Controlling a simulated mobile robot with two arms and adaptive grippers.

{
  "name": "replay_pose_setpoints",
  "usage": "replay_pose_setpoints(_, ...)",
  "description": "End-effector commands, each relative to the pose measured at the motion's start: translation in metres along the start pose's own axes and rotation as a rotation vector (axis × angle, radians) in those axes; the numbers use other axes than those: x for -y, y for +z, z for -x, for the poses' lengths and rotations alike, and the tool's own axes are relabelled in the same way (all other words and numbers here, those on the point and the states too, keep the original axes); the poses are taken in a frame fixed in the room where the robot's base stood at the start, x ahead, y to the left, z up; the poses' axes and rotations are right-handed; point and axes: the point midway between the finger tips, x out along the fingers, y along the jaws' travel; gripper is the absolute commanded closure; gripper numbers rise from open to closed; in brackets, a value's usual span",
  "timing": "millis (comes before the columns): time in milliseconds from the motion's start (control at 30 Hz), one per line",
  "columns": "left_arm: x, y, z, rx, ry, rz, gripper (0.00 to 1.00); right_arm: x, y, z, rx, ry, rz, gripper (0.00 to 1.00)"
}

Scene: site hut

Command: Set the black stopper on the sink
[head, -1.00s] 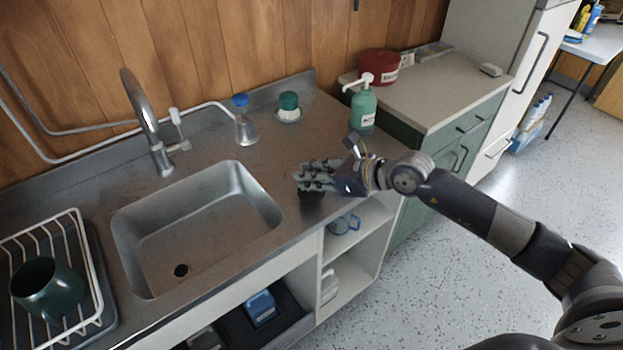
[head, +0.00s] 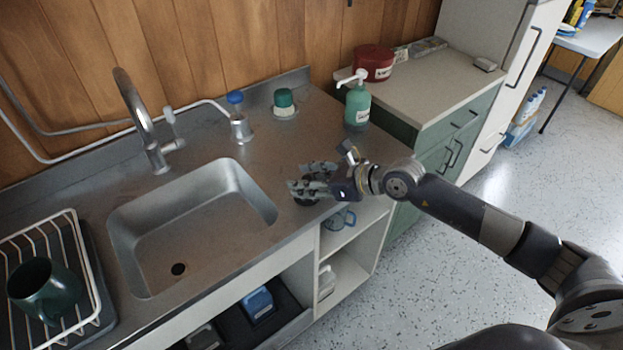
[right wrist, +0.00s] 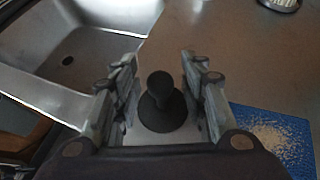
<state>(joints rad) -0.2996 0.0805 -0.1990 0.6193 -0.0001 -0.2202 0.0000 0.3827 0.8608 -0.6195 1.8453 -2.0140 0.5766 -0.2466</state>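The black stopper (right wrist: 163,105) has a round knob on a wider round base. In the right wrist view it stands upright between the two fingers of my right gripper (right wrist: 162,90), with a gap showing on each side. In the head view my right gripper (head: 313,180) is low over the counter, right of the sink (head: 195,230). It is open around the stopper, which is mostly hidden there by the fingers. The sink is an empty steel basin with a dark drain hole (head: 179,269). My left gripper is not in view.
A tap (head: 145,125) stands behind the sink. A blue-capped bottle (head: 238,120), a green-topped brush (head: 285,103) and a green pump bottle (head: 357,103) stand behind my gripper. A dish rack (head: 75,245) with a green mug (head: 42,290) is at the left.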

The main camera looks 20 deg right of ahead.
Motion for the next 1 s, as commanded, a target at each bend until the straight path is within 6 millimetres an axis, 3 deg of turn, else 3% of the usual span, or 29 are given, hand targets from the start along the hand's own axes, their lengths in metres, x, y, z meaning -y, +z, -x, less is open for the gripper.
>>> replay_pose_setpoints(167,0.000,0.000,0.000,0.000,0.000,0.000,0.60,0.002,0.001,0.011,-0.002,-0.003,0.001,0.61)
replay_pose_setpoints(700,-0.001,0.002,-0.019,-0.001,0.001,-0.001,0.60,0.000,-0.001,0.097,-0.006,-0.001,0.003,0.61)
replay_pose_setpoints(1000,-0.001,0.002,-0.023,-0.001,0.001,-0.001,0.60,0.000,0.001,0.118,-0.002,-0.001,0.001,0.61)
